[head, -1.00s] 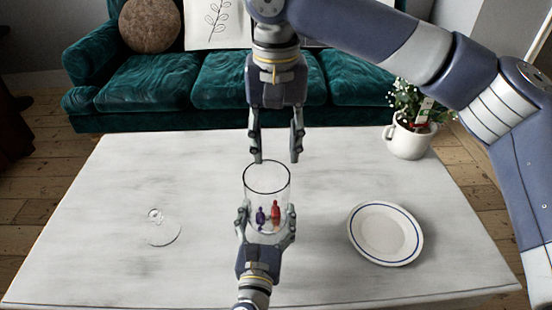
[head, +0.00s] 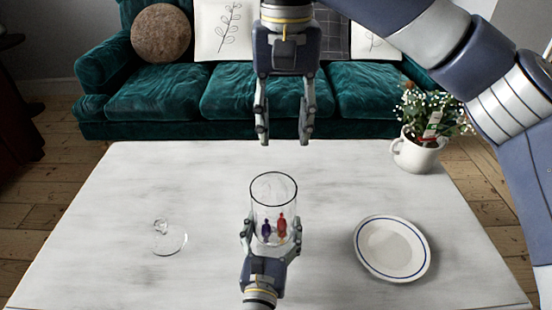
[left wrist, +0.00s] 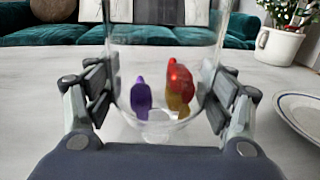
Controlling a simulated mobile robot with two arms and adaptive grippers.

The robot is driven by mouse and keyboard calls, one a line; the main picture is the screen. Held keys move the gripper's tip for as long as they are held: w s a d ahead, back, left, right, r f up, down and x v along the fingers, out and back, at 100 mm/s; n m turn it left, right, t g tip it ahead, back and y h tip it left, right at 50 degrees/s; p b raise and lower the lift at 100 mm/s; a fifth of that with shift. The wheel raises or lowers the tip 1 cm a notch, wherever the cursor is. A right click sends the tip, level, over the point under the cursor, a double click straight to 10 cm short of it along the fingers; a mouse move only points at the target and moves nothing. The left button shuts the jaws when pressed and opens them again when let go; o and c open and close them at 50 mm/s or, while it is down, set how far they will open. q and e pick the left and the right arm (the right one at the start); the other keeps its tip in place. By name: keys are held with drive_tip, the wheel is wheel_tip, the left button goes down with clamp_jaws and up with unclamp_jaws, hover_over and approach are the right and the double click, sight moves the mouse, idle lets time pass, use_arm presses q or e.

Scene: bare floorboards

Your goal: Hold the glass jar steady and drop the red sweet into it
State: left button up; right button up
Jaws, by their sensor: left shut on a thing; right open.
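The clear glass jar (head: 274,196) stands upright near the middle of the table, between the fingers of my left gripper (head: 270,240), which is shut on it. The red sweet (head: 282,226) is inside the jar, low down, beside a purple sweet (head: 266,229). In the left wrist view the red sweet (left wrist: 181,78) sits above a yellowish piece (left wrist: 179,106), with the purple sweet (left wrist: 141,97) to the left. My right gripper (head: 284,142) is open and empty, above and behind the jar's rim in the head view.
A small clear glass lid (head: 168,241) lies left of the jar. A white plate with a blue ring (head: 392,248) lies to the right. A white mug with a flowering plant (head: 417,155) stands at the back right corner. A green sofa (head: 240,95) is behind the table (head: 110,200).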

use_arm(q)
drive_tip(key=o, duration=1.6)
drive_tip(key=shift+s, duration=0.1)
drive_tip(key=s, duration=0.4)
drive_tip(key=s+a, duration=0.1)
drive_tip(key=s, duration=0.2)
drive_tip(key=s+a, duration=0.1)
drive_tip(key=s, duration=0.3)
drive_tip(key=shift+s, duration=0.35)
